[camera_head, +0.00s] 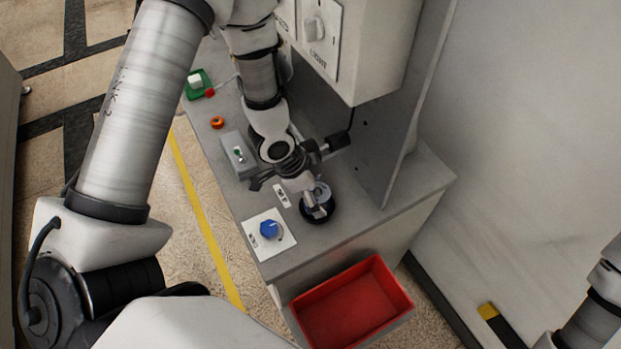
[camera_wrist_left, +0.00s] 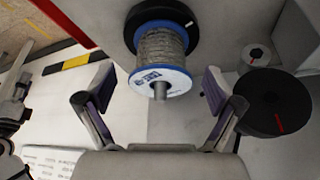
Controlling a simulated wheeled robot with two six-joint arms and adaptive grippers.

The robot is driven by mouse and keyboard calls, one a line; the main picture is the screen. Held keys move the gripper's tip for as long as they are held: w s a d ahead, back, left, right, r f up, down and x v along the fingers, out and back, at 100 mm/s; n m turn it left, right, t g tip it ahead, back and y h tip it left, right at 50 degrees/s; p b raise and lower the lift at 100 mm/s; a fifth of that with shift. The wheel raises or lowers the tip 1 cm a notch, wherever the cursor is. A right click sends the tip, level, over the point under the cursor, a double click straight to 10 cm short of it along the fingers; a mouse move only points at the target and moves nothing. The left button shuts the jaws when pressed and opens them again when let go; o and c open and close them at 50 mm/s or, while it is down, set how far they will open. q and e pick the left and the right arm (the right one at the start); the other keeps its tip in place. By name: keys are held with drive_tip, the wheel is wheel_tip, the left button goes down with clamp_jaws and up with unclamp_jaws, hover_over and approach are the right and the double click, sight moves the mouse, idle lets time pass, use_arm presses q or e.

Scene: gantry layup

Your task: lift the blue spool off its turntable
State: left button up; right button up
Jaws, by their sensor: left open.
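The blue spool (camera_wrist_left: 161,80) shows in the left wrist view with its blue end flange and white label facing me. Grey strand is wound around its core, and a grey spindle end sticks out of its middle. Behind it is the black turntable (camera_wrist_left: 193,24), with the spool seated on it. In the head view the turntable (camera_head: 320,214) is near the bench's front right, and the spool is partly hidden by my gripper. My left gripper (camera_head: 297,186) is open, its fingers on either side of the spool with visible gaps. My right gripper is out of view.
A black disc with a red mark (camera_wrist_left: 277,102) lies right of the spool. On the bench are a blue knob on a white plate (camera_head: 270,230), a grey switch box (camera_head: 238,153) and an orange ring (camera_head: 217,122). A red bin (camera_head: 352,304) stands at the front; a grey panel rises behind.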

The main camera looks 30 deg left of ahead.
use_arm(q)
drive_tip(key=shift+w+d+f, duration=0.15)
drive_tip(key=shift+w+f, duration=0.15)
drive_tip(key=shift+w, duration=0.15)
drive_tip(key=shift+s+r, duration=0.15)
drive_tip(key=shift+s, duration=0.05)
drive_tip(key=shift+s+r, duration=0.1)
drive_tip(key=shift+s, duration=0.15)
drive_tip(key=c, duration=0.5)
drive_tip(key=shift+s, duration=0.1)
drive_tip(key=c, duration=0.8)
drive_tip(key=o, duration=0.3)
drive_tip(key=c, duration=0.4)
drive_tip(key=shift+c, duration=0.2)
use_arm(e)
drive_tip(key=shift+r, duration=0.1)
use_arm(q)
drive_tip(key=shift+w+r, duration=0.1)
drive_tip(key=shift+w, duration=0.15)
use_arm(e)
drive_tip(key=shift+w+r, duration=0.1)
